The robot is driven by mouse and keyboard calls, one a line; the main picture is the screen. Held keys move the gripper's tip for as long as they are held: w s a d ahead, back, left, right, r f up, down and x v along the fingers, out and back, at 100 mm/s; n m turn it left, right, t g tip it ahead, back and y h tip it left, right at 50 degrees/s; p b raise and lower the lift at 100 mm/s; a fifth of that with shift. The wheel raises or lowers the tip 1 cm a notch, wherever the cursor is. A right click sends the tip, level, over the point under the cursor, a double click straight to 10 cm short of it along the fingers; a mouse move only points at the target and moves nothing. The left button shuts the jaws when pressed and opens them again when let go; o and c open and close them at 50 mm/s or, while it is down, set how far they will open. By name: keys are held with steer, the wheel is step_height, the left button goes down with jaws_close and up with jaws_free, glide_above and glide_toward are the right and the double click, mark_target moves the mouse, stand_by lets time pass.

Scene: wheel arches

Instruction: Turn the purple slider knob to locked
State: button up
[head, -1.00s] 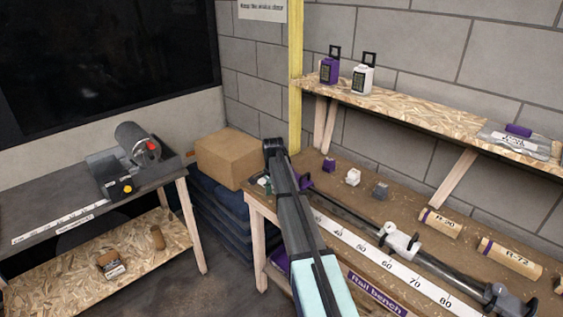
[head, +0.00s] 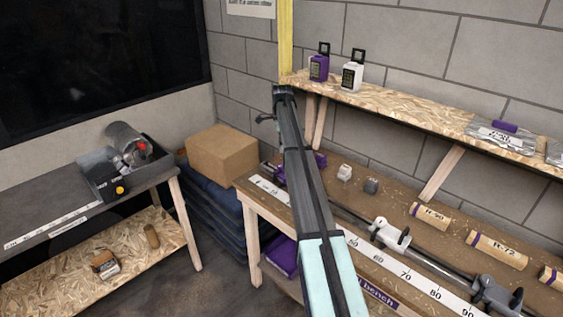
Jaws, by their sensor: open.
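My gripper (head: 266,118) is at the far end of my raised arm, above the left end of the bench and in front of the block wall. It is small and partly hidden, open, with nothing seen in it and apart from the rail.
Purple, white (head: 345,172) and grey (head: 371,186) blocks lie behind the rail. A shelf (head: 420,103) above holds a purple padlock-like box (head: 319,67) and a white one (head: 352,75). A yellow post (head: 286,40) stands near my arm's end. A cardboard box (head: 222,153) is left of the bench.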

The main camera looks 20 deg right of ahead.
mark_target(282, 165)
step_height(282, 165, down, 10)
steer(key=p, duration=0.3)
steer(key=shift+f, duration=0.1)
steer(key=shift+c, duration=0.3)
steer(key=c, duration=1.1)
